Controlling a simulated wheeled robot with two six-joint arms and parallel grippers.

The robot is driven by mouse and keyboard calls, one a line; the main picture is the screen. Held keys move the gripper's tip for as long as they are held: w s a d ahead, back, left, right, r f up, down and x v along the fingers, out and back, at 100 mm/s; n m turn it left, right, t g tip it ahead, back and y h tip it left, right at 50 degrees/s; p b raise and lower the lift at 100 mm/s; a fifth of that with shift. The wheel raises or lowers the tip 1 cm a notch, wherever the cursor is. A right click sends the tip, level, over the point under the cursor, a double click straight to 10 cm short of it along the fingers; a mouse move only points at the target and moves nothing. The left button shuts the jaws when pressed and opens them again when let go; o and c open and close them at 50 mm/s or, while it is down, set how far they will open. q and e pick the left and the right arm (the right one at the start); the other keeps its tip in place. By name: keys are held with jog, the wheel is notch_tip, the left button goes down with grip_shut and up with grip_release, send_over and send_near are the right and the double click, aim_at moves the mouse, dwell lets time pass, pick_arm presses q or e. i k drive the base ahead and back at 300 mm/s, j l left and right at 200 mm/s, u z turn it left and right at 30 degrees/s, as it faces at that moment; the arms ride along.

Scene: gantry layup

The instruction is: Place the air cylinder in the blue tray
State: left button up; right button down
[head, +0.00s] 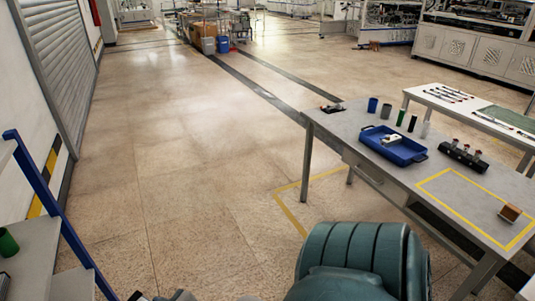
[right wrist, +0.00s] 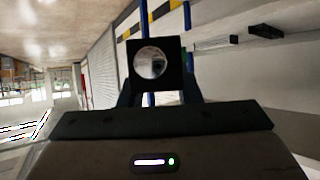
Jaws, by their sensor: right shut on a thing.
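The blue tray (head: 413,158) stands on the grey workbench at the right of the head view, with a pale block-shaped part (head: 391,141) inside it. In the right wrist view my right gripper (right wrist: 155,92) is shut on a black square-ended part with a round, shiny metal face, which looks like the air cylinder (right wrist: 171,85). Its face points at the camera, so its length is hidden. The hold is away from the tray, with a blue post and shelf behind it. Only small dark pieces show at the head view's bottom edge, too little to identify. My left gripper is not in view.
The workbench (head: 345,130) also bears several cups, a black block with red-topped fittings (head: 463,157) and a brown block (head: 510,213) inside a yellow outline. A shelf with a blue post (head: 55,215) and green cup (head: 8,242) stands at left. Open floor lies between.

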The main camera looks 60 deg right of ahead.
aim_at(400, 154)
jog(key=l+z, duration=0.15)
jog(key=z, duration=0.3)
jog(key=i+l+z, duration=0.1)
jog(key=z, duration=0.4)
jog(key=i+z, duration=0.15)
jog(key=z, duration=0.3)
jog(key=i+l+z, duration=0.1)
jog(key=z, duration=0.35)
jog(key=i+j+z, duration=0.1)
jog(key=i+z, duration=0.35)
jog(key=i+j+z, duration=0.25)
jog(key=i+z, duration=0.15)
jog(key=i+j+z, duration=0.45)
jog(key=i+j, duration=0.15)
jog(key=i, duration=0.25)
jog(key=i+j, duration=0.15)
jog(key=i, duration=0.2)
jog(key=i+j, duration=0.15)
jog(key=i, duration=0.25)
